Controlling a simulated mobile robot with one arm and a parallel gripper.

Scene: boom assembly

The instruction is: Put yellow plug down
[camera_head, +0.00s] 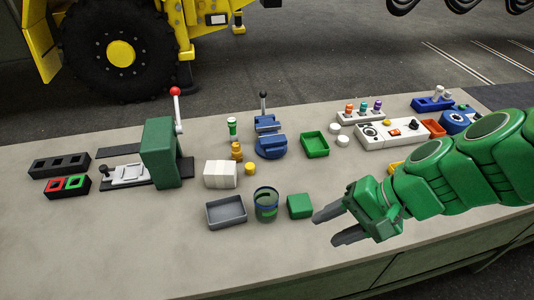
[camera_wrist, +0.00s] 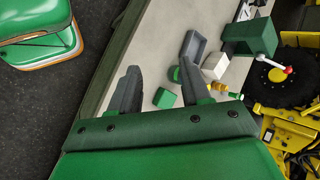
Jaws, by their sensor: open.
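My gripper (camera_head: 327,228) is open and empty, above the front part of the table, to the right of a green block (camera_head: 300,206). A small yellow cylinder (camera_head: 250,169) stands on the table just right of a white block (camera_head: 220,174). A second yellow-orange piece (camera_head: 237,151) stands behind the white block, below a green-and-white one. I cannot tell which of these is the yellow plug. Another yellow part (camera_head: 395,167) is partly hidden behind my arm.
A grey tray (camera_head: 225,211) and a dark green-rimmed cup (camera_head: 266,204) stand left of the green block. Behind are a blue vise (camera_head: 270,143), a green tray (camera_head: 314,145) and control boxes (camera_head: 388,134). A green lever press (camera_head: 160,150) stands left. The front table strip is clear.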

